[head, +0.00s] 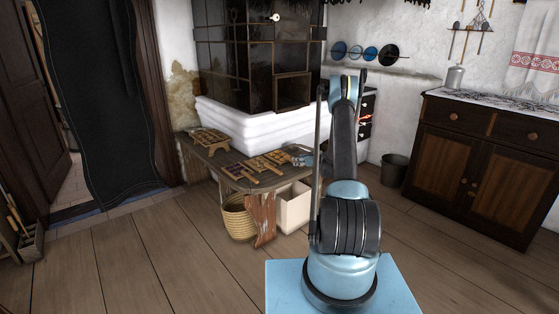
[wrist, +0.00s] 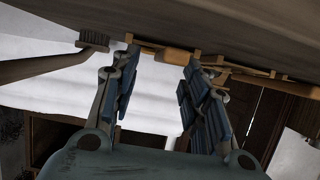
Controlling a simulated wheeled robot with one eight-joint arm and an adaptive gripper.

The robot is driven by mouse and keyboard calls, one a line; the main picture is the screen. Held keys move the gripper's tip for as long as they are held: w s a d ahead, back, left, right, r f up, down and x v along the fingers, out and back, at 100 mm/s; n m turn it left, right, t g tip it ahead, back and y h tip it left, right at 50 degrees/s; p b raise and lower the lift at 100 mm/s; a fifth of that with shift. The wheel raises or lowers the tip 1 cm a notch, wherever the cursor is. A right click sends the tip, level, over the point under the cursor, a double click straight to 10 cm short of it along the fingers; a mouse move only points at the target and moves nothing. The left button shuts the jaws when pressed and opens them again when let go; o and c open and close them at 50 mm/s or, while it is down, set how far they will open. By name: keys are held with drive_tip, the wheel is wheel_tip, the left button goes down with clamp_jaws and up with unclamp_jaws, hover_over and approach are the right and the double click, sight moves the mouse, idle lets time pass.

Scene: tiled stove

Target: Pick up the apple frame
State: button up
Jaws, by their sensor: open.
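Several small wooden frames lie on the low bench in the head view. One stands raised at the far left (head: 208,138), one with dark contents lies near the front (head: 238,172), and others with yellowish pieces lie to the right (head: 268,161). Which one is the apple frame I cannot tell for sure. My gripper (wrist: 161,62) is open and empty in the wrist view, its two fingers apart. Wooden frame edges (wrist: 172,55) show beyond and between the fingertips. In the head view my arm partly hides the gripper, at the bench's right end.
The bench (head: 196,160) stands before the tiled stove (head: 255,50). A brush (wrist: 92,40) shows left of the fingers in the wrist view. A basket (head: 238,220) and a white box (head: 294,210) sit under the bench. A bucket (head: 394,170) and cabinet (head: 480,165) are at right.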

sight(286, 159)
drive_tip(key=x, duration=0.5)
drive_tip(key=shift+s+a, duration=0.2)
clamp_jaws()
